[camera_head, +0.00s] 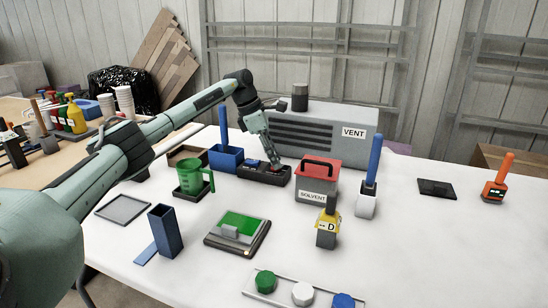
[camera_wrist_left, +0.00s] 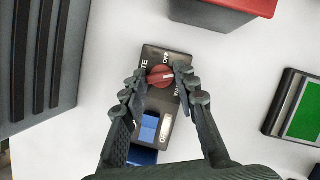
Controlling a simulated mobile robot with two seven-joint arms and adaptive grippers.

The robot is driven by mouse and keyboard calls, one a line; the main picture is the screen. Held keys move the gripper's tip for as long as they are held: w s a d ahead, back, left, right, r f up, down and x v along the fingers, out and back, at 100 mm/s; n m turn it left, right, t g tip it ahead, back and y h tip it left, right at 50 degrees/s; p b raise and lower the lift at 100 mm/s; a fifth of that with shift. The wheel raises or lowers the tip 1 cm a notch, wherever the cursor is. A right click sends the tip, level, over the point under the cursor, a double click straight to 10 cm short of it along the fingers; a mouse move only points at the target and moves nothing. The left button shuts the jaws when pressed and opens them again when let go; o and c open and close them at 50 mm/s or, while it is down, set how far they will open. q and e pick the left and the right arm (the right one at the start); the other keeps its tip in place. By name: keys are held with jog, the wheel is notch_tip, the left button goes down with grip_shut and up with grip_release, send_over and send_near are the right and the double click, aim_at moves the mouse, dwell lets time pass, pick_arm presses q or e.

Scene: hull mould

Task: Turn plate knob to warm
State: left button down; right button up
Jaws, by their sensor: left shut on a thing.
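The plate control box (camera_head: 250,172) is a small dark box on the white table, in front of the vent unit. Its red knob (camera_wrist_left: 160,76) shows in the left wrist view, with a white pointer mark facing right, between the printed OFF and a partly hidden label starting "WA". My left gripper (camera_wrist_left: 161,73) reaches down to the box, with one fingertip on either side of the knob, shut on it. In the head view the left gripper (camera_head: 273,163) covers much of the knob. My right gripper is not in view.
A blue and white switch (camera_wrist_left: 150,130) sits on the same box. The grey VENT unit (camera_head: 345,150) stands behind. A red-lidded SOLVENT box (camera_head: 317,185) stands close on the right, a blue bin (camera_head: 226,158) on the left. A green-topped device (camera_head: 238,232) lies in front.

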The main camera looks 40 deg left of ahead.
pick_arm(q)
jog(key=m, duration=0.2)
jog(key=m+g, duration=0.1)
jog(key=m, duration=0.2)
jog(key=shift+w+r+g+h, duration=0.1)
jog(key=shift+w+g+h, duration=0.1)
jog(key=shift+g+h, duration=0.15)
dwell(0.4)
jog(key=c, duration=1.2)
grip_release()
jog(key=shift+o, duration=0.2)
notch_tip(320, 180, up, 10)
jog(key=shift+s, duration=0.15)
